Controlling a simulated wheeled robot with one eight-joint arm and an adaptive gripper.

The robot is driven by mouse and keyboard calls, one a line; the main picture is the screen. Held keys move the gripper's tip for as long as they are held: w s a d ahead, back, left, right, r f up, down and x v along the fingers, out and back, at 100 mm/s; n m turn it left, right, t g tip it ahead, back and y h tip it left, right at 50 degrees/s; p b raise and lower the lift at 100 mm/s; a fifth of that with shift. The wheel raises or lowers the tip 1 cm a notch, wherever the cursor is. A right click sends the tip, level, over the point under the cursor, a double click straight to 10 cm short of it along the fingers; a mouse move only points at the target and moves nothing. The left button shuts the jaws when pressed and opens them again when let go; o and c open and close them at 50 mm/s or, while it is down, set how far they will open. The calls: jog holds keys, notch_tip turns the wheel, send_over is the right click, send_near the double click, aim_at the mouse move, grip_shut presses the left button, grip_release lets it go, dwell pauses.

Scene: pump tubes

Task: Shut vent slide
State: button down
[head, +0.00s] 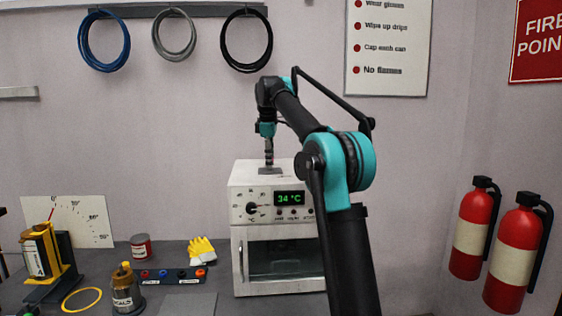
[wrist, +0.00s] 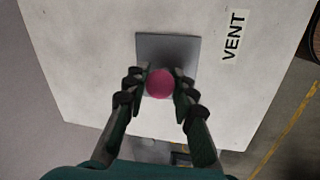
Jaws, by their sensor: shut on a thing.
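The vent slide is a grey plate (wrist: 168,48) with a round pink knob (wrist: 160,83) on the white top of the oven, beside a VENT label (wrist: 233,37). My gripper (wrist: 160,88) has its two fingers closed on either side of the pink knob in the wrist view. In the head view my gripper (head: 268,160) points straight down onto the top of the white oven (head: 240,182). The plate (head: 270,171) shows there as a small grey patch under the fingers. Whether any opening lies under the plate is hidden.
The oven front has a dial, a display reading 34 °C (head: 290,198) and a glass door. On the bench to its left are yellow gloves (head: 202,250), a red can (head: 141,247) and a bottle (head: 126,290). Two fire extinguishers (head: 516,255) stand at the right.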

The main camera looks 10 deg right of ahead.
aim_at(268, 171)
jog(key=shift+a, duration=0.2)
jog(key=c, duration=1.2)
grip_release()
jog(key=r, duration=0.4)
jog(key=s+r, duration=0.1)
jog(key=r, duration=0.1)
jog(key=shift+a+r, duration=0.2)
jog(key=shift+s+r, duration=0.2)
jog(key=shift+r, duration=0.3)
